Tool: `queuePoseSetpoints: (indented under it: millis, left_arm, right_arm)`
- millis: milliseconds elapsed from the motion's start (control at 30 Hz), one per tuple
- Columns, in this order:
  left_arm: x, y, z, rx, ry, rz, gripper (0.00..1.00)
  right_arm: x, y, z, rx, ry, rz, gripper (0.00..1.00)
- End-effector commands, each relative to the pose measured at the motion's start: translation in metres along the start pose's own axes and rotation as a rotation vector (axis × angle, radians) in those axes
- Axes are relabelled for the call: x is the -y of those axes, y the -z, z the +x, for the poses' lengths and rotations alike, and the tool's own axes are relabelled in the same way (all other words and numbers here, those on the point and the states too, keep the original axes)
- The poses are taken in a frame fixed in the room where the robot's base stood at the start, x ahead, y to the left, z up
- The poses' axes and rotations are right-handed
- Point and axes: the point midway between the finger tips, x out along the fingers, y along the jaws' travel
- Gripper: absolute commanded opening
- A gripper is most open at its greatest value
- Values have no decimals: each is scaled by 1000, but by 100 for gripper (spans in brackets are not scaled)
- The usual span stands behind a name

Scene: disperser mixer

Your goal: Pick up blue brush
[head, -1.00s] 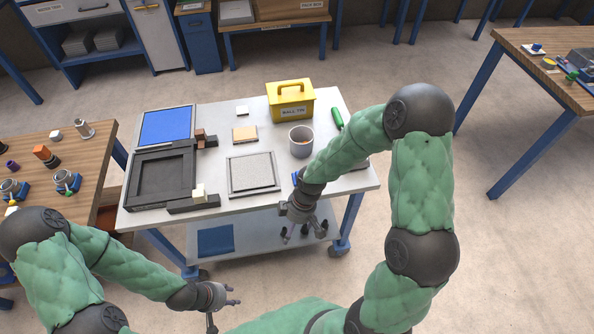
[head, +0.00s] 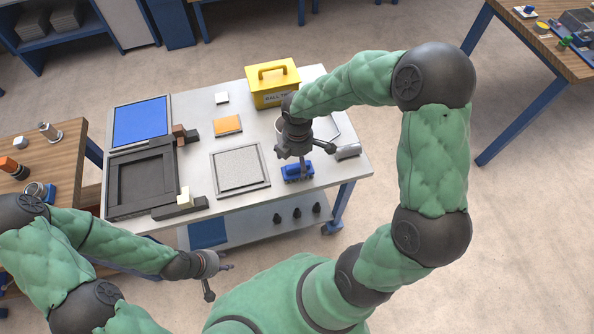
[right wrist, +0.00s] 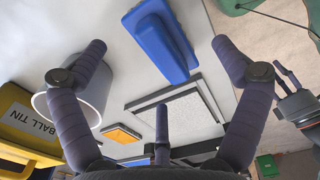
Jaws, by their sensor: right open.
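The blue brush (head: 298,172) lies near the front edge of the white table, right of the framed grey panel. In the right wrist view the blue brush (right wrist: 160,42) is a long block on the white surface, beyond the fingertips. My right gripper (head: 305,152) is just above it, pointing down, and partly covers it in the head view. Its fingers (right wrist: 160,60) are spread wide with nothing between them. My left gripper (head: 218,281) is in front of the table at the lower left, fingers apart and empty, far from the brush.
A yellow ball tin box (head: 272,83) stands behind my right gripper. A white cup (right wrist: 80,88) is close beside one finger. The framed grey panel (head: 240,167), an orange-topped block (head: 228,125) and a black tray (head: 142,180) lie leftward. A grey cylinder (head: 347,152) lies rightward.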

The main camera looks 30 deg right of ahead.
Motion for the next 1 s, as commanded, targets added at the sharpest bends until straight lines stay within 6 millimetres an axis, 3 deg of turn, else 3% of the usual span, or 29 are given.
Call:
queuePoseSetpoints:
  millis: [167, 500, 767, 900, 1000]
  left_arm:
    - [2, 0, 4, 0, 0, 0, 40]
    - [8, 1, 23, -1, 0, 0, 40]
    - [8, 1, 22, -1, 0, 0, 40]
    - [8, 1, 22, -1, 0, 0, 40]
    - [8, 1, 22, -1, 0, 0, 40]
  right_arm:
    - [-1, 0, 11, 0, 1, 1, 97]
    - [-5, 2, 54, -2, 1, 1, 97]
    - [-6, 2, 56, -2, -1, 1, 97]
    - [-5, 2, 56, -2, -1, 1, 58]
    - [-5, 2, 56, -2, 0, 1, 34]
